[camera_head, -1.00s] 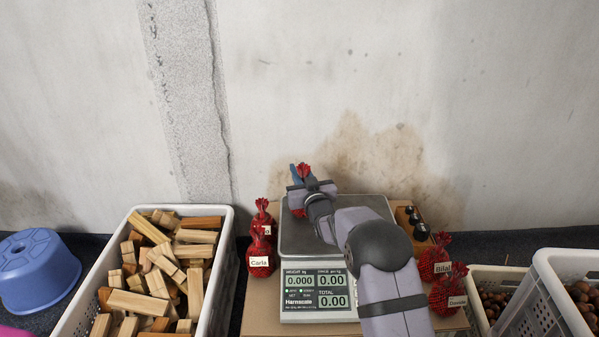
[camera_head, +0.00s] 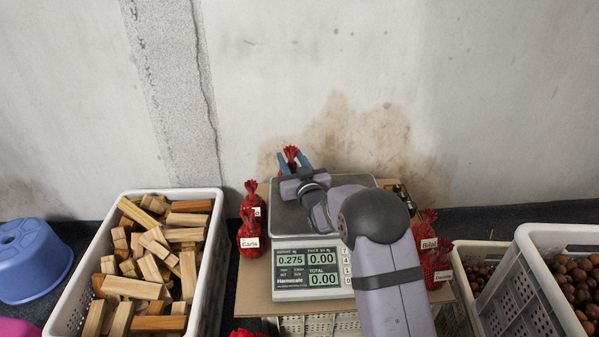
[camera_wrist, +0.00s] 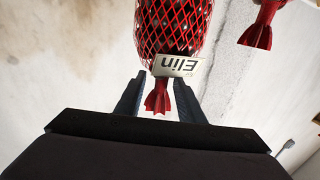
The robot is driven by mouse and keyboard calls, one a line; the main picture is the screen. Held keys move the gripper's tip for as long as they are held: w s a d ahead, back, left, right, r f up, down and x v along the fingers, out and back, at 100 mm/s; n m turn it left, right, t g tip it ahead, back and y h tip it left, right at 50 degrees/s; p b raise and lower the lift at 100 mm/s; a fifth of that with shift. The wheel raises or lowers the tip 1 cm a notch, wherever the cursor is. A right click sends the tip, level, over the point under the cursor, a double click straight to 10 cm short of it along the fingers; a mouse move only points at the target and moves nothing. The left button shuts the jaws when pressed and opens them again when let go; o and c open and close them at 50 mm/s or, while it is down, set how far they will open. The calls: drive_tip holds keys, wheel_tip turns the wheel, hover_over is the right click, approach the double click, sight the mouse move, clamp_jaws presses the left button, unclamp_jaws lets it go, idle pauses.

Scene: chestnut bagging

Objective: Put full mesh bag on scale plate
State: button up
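A full red mesh bag with a tag reading "Elin" (camera_wrist: 172,28) fills the top of the wrist view; its red tied top (camera_head: 291,153) shows in the head view. Its body is mostly hidden behind my gripper there. The scale plate (camera_head: 283,217) is under my gripper, and the display (camera_head: 291,262) reads 0.275. My gripper (camera_head: 293,157) is open, its two fingers either side of the bag's neck, with gaps visible in the wrist view (camera_wrist: 158,84).
Tagged red bags stand left of the scale, one reading Carla (camera_head: 249,232), and right, one reading Bilal (camera_head: 427,233). A crate of wood blocks (camera_head: 213,245) is at left, a white crate of chestnuts (camera_head: 520,255) at right. Another red bag (camera_wrist: 258,27) shows in the wrist view.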

drive_tip(key=p+v, duration=0.1)
drive_tip(key=v, duration=0.7)
drive_tip(key=shift+p, duration=0.35)
drive_tip(key=shift+d, duration=0.1)
drive_tip(key=s+d+f+g+h, duration=0.1)
drive_tip(key=s+d+f+g, duration=0.1)
drive_tip(key=s+d+f+m+g+h, duration=0.1)
drive_tip(key=s+d+f+g, duration=0.1)
drive_tip(key=shift+s+d+f+h, duration=0.1)
drive_tip(key=shift+s+d+h, duration=0.05)
drive_tip(key=shift+s+h, duration=0.2)
drive_tip(key=s+d+f+g, duration=0.1)
drive_tip(key=s, duration=0.2)
drive_tip(key=s+d+f+g+h, duration=0.1)
drive_tip(key=s+f+g, duration=0.1)
drive_tip(key=s, duration=0.2)
drive_tip(key=s+d+f+m+g, duration=0.1)
drive_tip(key=s+d+g, duration=0.1)
drive_tip(key=s, duration=0.2)
drive_tip(key=shift+s+f+h, duration=0.2)
drive_tip(key=shift+h, duration=0.05)
drive_tip(key=s+d+f+m+g, duration=0.1)
drive_tip(key=s+g, duration=0.7)
drive_tip(key=s, duration=1.5)
drive_tip(key=shift+s+d+f, duration=0.35)
drive_tip(key=shift+s+d, duration=0.05)
drive_tip(key=shift+d, duration=0.2)
